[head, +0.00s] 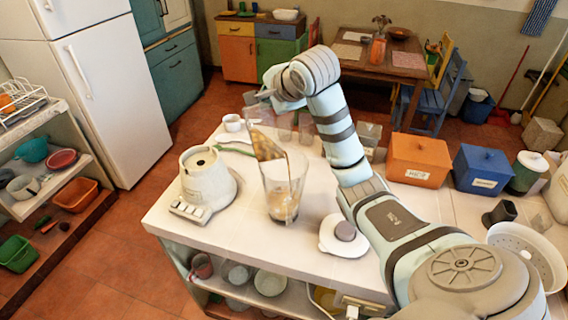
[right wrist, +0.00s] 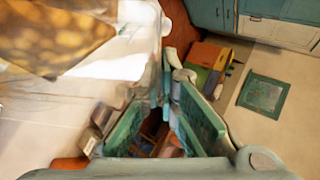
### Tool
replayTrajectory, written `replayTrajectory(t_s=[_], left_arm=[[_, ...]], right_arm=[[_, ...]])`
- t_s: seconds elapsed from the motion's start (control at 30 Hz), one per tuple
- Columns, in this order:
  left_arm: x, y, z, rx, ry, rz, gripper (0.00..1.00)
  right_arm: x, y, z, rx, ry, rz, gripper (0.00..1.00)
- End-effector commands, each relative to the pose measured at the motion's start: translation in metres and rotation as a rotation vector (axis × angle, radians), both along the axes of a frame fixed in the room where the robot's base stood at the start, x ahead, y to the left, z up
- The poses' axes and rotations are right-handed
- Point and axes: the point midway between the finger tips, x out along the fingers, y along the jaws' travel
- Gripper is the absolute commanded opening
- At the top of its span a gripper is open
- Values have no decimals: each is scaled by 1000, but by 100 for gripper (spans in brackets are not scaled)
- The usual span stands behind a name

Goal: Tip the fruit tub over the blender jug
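The fruit tub (head: 262,128) is clear and holds yellow-brown fruit pieces. It is held steeply tilted above the blender jug (head: 280,178), its lower end at the jug's mouth. The tall, clear jug stands upright on the counter, with some brownish stuff low inside. My right gripper (head: 257,98) is at the tub's upper end. In the right wrist view its fingers (right wrist: 165,92) close together at the tub's edge, and the fruit in the tub (right wrist: 60,35) fills the upper left. My left gripper is out of view.
The blender base (head: 208,182) stands left of the jug. The jug lid (head: 343,236) lies to its right, near the counter's front. A white cup (head: 233,122) stands behind. An orange box (head: 418,160) and a blue box (head: 482,170) stand at the right.

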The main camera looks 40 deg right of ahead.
Motion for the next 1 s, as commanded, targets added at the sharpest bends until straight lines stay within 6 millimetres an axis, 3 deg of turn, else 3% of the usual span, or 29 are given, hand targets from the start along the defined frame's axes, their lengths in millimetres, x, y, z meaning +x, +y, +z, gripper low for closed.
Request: replayTrajectory(t_s=[1.0], left_arm=[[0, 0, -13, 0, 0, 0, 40]], right_arm=[[-3, -6, -2, 46, -25, -1, 0]])
